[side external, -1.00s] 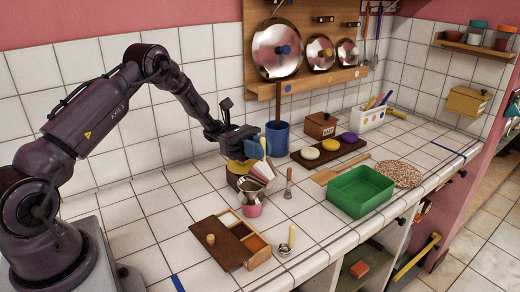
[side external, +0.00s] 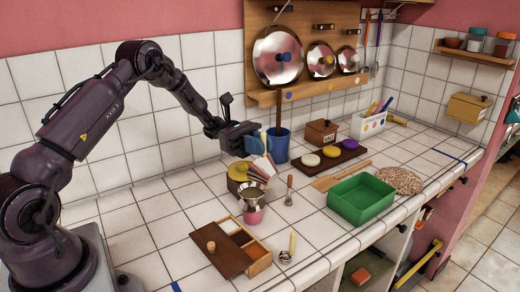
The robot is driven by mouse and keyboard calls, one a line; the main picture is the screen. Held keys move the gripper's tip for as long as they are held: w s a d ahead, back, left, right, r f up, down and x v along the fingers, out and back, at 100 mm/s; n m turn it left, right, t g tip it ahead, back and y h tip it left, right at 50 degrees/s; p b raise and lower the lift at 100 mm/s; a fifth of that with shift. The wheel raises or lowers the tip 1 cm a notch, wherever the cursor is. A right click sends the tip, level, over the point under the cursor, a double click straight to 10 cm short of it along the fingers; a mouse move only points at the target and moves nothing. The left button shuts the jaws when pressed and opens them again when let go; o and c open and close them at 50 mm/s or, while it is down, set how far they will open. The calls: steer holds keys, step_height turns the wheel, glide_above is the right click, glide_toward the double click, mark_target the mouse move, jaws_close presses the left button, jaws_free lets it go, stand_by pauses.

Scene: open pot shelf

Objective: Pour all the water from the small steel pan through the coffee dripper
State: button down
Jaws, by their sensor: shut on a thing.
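My gripper (side external: 254,141) is above the left-middle of the counter, with a blue part, apparently a handle, at its jaws. A pale, shiny, striped shape (side external: 262,169) hangs tilted just below; it appears to be the small steel pan (side external: 258,174), though its outline is hard to separate. Directly under it is a grey metal cone, apparently the coffee dripper (side external: 251,193), above a pink cup (side external: 253,216). The pan and dripper overlap in this view, so I cannot tell whether they touch. Any water is too small to see.
A yellow-topped round pot (side external: 238,171) stands close behind the dripper. A wooden divided box (side external: 231,247) and a small scoop (side external: 286,256) lie in front. A blue container (side external: 279,146) is behind right; a green tray (side external: 362,199) is further right.

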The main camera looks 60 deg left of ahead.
steer(key=s+d+r+m+g+y, duration=0.25)
steer(key=d+m+g+y, duration=0.55)
steer(key=d, duration=0.6)
steer(key=a+f+m+t+y, duration=0.1)
steer(key=a+f+y, duration=0.2)
steer(key=a+y, duration=0.2)
steer(key=shift+f+t+y, duration=0.3)
steer(key=shift+y, duration=0.7)
steer(key=shift+f, duration=0.1)
